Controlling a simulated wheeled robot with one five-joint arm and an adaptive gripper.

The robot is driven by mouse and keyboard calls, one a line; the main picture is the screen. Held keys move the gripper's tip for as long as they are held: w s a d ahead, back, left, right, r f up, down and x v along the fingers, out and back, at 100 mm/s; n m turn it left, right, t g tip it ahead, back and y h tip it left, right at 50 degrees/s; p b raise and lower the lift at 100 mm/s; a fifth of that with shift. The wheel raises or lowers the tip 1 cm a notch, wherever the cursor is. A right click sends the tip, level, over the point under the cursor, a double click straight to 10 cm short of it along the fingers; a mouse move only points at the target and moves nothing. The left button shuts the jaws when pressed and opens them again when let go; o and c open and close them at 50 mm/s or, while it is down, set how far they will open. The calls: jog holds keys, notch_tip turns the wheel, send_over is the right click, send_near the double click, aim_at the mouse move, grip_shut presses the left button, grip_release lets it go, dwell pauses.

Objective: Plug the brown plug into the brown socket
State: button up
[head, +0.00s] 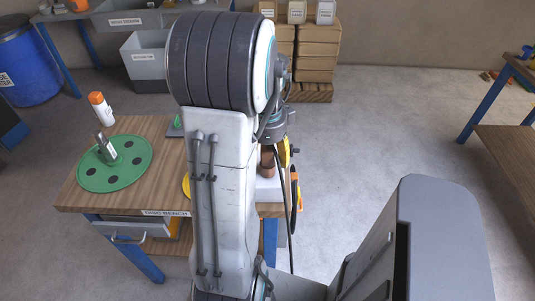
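A brown cylindrical piece (267,161) shows just right of my arm, above a white block (270,190) at the bench's right end. I cannot tell whether it is the brown plug, the brown socket, or both together. The end of my arm, with part of my gripper (283,152), is down beside it. The arm hides most of the gripper, so its fingers and any grip cannot be made out. Yellow and orange parts show right of the brown piece, and a thin dark cable hangs down there.
The wooden task bench (135,130) carries a green disc (98,176) with dark holes, a metal piece (106,148) and a white bottle (101,110) with an orange cap. Stacked boxes (318,50) stand behind. Another table (510,150) is at right; the floor between is clear.

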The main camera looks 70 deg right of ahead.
jog(key=shift+r, duration=0.1)
jog(key=r, duration=1.1)
jog(key=shift+a+r, duration=0.2)
jog(key=shift+r, duration=0.2)
dwell(0.7)
